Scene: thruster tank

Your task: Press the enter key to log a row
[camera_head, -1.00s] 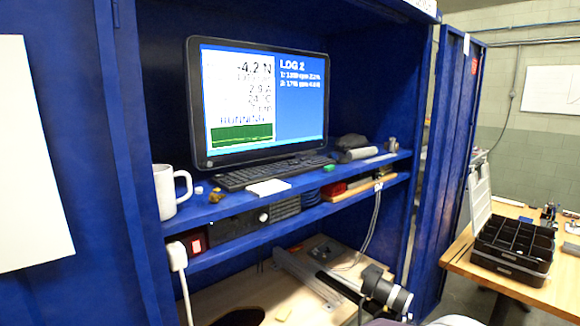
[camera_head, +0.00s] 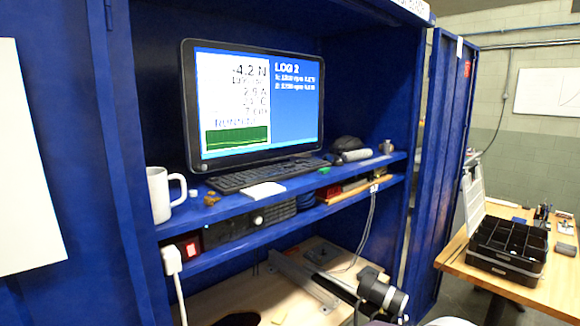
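A black keyboard (camera_head: 268,174) lies on the blue shelf in front of the monitor. The enter key is too small to make out. The monitor (camera_head: 256,104) is on and shows -4.2 N, the word RUNNING, a green graph, and a blue panel headed LOG 2 with two rows of text.
A white mug (camera_head: 160,196) stands at the shelf's left end. A white pad (camera_head: 263,190) lies before the keyboard. Below are a power unit with a red switch (camera_head: 191,247) and a wooden deck. A black compartment tray (camera_head: 508,247) sits on the right table (camera_head: 548,285).

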